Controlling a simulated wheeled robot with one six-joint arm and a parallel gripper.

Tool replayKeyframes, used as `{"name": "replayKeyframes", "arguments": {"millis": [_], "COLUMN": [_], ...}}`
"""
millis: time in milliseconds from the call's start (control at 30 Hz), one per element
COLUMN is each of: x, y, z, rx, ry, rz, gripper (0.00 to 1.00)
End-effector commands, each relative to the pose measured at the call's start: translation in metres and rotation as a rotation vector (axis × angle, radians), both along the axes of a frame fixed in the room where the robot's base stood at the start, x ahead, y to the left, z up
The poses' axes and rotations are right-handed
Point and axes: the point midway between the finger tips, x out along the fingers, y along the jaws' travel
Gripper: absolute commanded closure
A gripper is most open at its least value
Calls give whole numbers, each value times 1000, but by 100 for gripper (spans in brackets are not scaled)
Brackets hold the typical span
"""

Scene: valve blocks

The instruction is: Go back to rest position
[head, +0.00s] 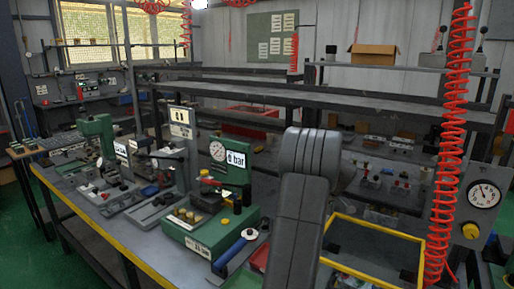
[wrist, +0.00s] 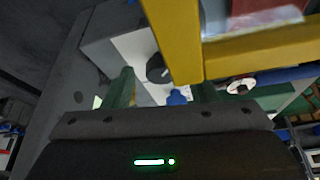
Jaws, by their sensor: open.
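My gripper (wrist: 163,90) shows in the wrist view, its two fingers apart, with nothing held between them. A white panel with a black knob (wrist: 157,69) and a small blue part (wrist: 177,97) show beyond the fingers. A yellow bar (wrist: 172,40) crosses the upper middle of that view. In the head view my grey arm stands in the middle foreground, and the gripper itself cannot be seen there.
A green valve test stand (head: 207,232) with a gauge sits on the workbench (head: 103,222) left of my arm. A yellow-edged frame (head: 376,225) lies right of it. A red coiled hose (head: 447,165) hangs at right, near a gauge panel (head: 483,196). Green floor shows at left.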

Motion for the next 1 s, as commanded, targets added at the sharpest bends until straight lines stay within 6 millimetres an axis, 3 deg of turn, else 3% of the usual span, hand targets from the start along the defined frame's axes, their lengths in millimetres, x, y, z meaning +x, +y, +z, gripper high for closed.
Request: {"name": "replayKeyframes", "arguments": {"millis": [1000], "x": [-4], "y": [8], "z": [2], "rx": [-1], "ry": [2], "rz": [-723], "gripper": [48]}}
